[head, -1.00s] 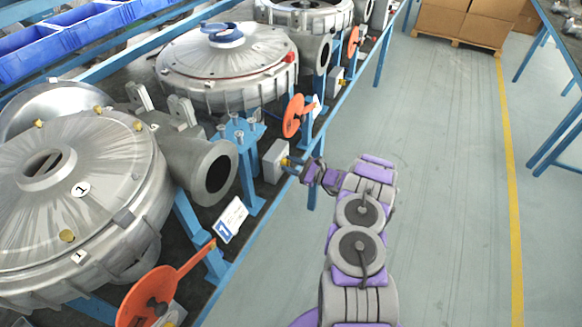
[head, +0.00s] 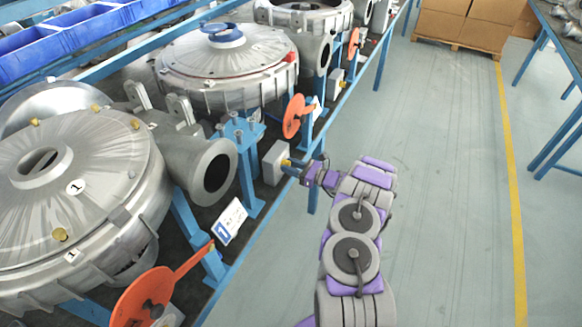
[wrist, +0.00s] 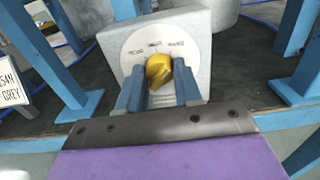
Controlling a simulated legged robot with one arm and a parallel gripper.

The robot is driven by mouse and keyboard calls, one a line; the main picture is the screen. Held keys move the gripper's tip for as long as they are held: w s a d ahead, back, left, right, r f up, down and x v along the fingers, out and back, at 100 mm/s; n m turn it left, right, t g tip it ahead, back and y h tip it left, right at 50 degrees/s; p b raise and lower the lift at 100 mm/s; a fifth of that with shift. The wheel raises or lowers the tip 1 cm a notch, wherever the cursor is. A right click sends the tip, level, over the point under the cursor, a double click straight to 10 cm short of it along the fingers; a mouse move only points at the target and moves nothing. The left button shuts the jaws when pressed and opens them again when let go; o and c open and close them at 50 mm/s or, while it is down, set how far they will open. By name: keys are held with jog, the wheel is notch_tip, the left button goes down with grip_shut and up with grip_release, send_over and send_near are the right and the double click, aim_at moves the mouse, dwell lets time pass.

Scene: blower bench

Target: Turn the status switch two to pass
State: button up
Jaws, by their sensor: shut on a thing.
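A status switch, a pale grey box (head: 275,162), stands at the bench edge beside the second blower. In the wrist view its box (wrist: 203,36) has a round white dial with small labels too blurred to read. A yellow knob (wrist: 162,68) sits in the middle of the dial. My gripper (wrist: 159,84) is shut on the knob, with one blue-grey finger on each side. In the head view my gripper (head: 289,163) reaches the box from the right. The knob looks tilted in the wrist view; which label it points to I cannot tell.
Large metal blowers (head: 75,195) line the bench on the left. Orange paddles (head: 145,298) stick out along its edge. A card (head: 228,222) marked 1 stands near the front blower. Blue bench legs flank the switch. The floor (head: 450,190) to the right is clear.

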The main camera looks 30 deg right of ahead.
jog(key=shift+r, duration=0.1)
jog(key=o, duration=1)
jog(key=shift+o, duration=0.2)
jog(key=shift+d, duration=0.1)
jog(key=p+v, duration=0.3)
jog(key=v, duration=1.4)
jog(key=shift+s+d, duration=0.15)
